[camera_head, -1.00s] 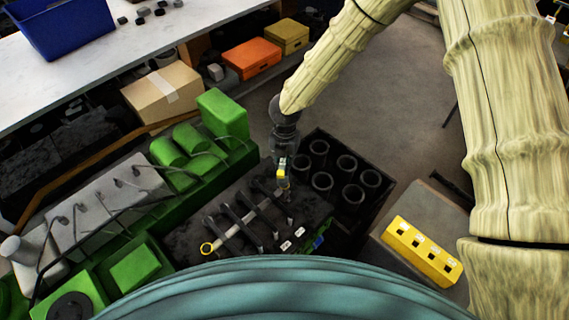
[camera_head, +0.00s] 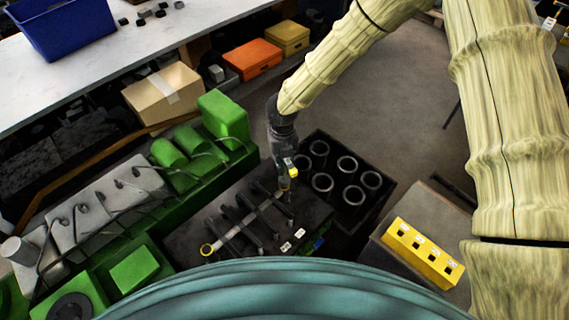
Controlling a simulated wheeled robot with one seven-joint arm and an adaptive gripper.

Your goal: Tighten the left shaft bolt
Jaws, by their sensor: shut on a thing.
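A pale shaft (camera_head: 234,232) with a yellow ring (camera_head: 207,249) at its left end lies across several dark crossbars on a dark block (camera_head: 185,238). The shaft bolts are too small to make out. My gripper (camera_head: 287,190) points down at the shaft's right end, over the block's upper right part. It is shut on a small yellow-marked piece (camera_head: 291,170), whose shape and lower end are unclear. I cannot tell whether the piece touches a bolt.
A dark tray with several cylinder rings (camera_head: 323,182) stands right of my gripper. A yellow slotted box (camera_head: 424,252) sits on a grey surface at right. The green engine (camera_head: 223,115) borders the block at left. Small white tags (camera_head: 286,246) lie near its front edge.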

